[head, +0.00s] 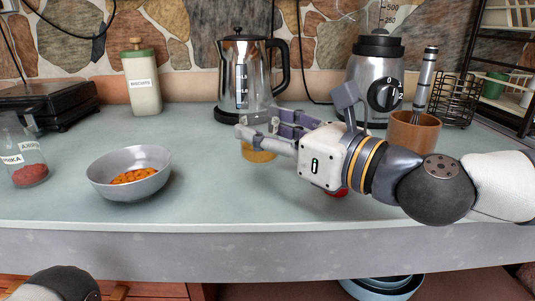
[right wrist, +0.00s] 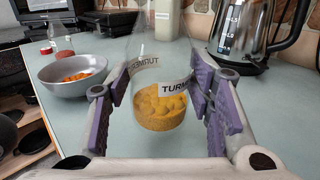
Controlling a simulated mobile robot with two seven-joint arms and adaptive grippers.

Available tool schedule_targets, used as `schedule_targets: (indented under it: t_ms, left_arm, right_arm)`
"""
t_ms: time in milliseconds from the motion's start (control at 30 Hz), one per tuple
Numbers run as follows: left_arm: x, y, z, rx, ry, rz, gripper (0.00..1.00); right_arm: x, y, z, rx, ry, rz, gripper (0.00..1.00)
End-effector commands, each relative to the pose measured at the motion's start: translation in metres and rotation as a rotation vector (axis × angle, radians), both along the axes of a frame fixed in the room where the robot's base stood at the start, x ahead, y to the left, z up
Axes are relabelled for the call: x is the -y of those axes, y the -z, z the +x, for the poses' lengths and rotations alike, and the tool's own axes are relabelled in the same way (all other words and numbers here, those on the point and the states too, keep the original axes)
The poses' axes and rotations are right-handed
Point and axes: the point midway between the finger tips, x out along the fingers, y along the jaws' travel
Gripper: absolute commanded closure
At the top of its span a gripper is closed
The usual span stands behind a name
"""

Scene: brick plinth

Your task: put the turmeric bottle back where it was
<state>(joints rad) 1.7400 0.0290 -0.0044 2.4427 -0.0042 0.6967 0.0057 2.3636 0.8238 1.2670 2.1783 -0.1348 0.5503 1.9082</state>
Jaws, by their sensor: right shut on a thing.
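The turmeric bottle is a clear jar with yellow powder (right wrist: 162,108) and a white label reading "TURM", upright in the right wrist view. In the head view only its yellow lower part (head: 259,155) shows clearly, below my fingers. My right gripper (head: 262,133) is shut on it, with purple pads on both sides of the glass in the right wrist view (right wrist: 158,88). The bottle is over the counter in front of the kettle; I cannot tell whether its base touches. Its top is cut off or hidden. My left gripper is out of view.
A grey bowl of orange pieces (head: 130,189) and a paprika jar (head: 30,174) stand to the left. A biscuits canister (head: 142,85), kettle (head: 246,75) and blender (head: 376,80) stand behind. A red thing (head: 338,193) is partly hidden under my wrist. The front counter (head: 220,200) is clear.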

Motion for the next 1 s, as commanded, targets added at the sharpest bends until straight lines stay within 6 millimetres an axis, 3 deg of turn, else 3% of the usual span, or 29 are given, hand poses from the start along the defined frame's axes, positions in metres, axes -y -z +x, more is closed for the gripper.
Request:
schedule_targets:
  t_ms: [100, 267, 700, 733, 800, 1000]
  left_arm:
    - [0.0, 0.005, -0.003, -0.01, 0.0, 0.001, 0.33]
    - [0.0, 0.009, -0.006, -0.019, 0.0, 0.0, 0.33]
    - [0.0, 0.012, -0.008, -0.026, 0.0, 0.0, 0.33]
    - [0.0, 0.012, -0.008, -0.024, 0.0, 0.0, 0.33]
    - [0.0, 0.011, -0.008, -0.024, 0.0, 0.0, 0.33]
    - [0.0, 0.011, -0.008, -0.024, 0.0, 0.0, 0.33]
  right_arm:
    - [0.001, 0.017, 0.012, -0.004, 0.001, 0.0, 0.84]
    - [0.0, 0.04, 0.01, -0.002, 0.0, 0.001, 0.84]
    - [0.0, 0.045, 0.009, 0.0, 0.0, 0.001, 0.84]
    - [0.0, 0.044, 0.009, 0.001, 0.0, 0.001, 0.46]
    - [0.0, 0.044, 0.009, 0.001, 0.0, 0.001, 0.32]
    - [0.0, 0.043, 0.009, 0.002, 0.0, 0.001, 0.32]
